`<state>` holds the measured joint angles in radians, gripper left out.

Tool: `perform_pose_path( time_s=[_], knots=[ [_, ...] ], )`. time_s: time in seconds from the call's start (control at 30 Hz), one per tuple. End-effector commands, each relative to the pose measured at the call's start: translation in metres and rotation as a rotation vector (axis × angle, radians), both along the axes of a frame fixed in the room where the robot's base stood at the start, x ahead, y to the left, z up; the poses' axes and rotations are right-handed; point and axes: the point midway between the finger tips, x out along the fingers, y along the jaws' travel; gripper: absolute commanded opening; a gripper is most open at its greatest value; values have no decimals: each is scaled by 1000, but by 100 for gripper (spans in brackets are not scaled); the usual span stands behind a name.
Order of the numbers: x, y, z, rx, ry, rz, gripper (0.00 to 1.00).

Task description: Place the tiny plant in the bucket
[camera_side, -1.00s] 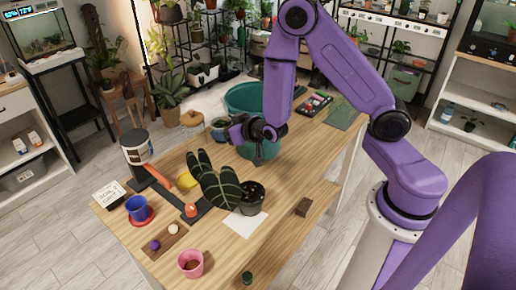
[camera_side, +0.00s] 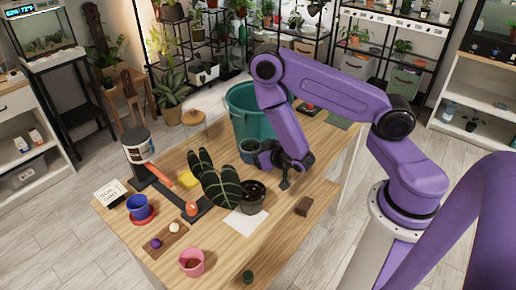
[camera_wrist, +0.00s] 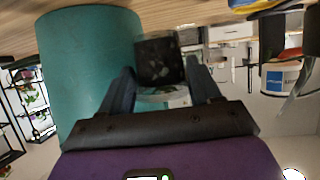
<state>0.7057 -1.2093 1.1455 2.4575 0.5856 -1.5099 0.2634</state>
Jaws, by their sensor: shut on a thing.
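In the wrist view the dark pot of the tiny plant (camera_wrist: 160,62) sits between my two fingertips (camera_wrist: 160,80). The bucket's wall (camera_wrist: 95,60) fills the left of that view, beside the pot. The pot is outside the bucket. I cannot tell whether it is clear of the table, and the leaves are too small to make out.
A large-leaved plant in a black pot (camera_side: 252,196) stands close in front of my gripper. Free tabletop lies to the right.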

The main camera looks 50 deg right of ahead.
Motion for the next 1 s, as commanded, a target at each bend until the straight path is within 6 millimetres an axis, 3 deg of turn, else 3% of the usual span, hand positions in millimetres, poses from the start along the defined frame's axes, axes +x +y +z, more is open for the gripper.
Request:
perform_pose_path(
  time_s=[0.43,0.97,1.0],
  knots=[
    [0,0,-43,0,0,-1,31],
    [0,0,-51,0,0,-1,31],
    [0,0,-50,0,0,-1,76]
  ],
)
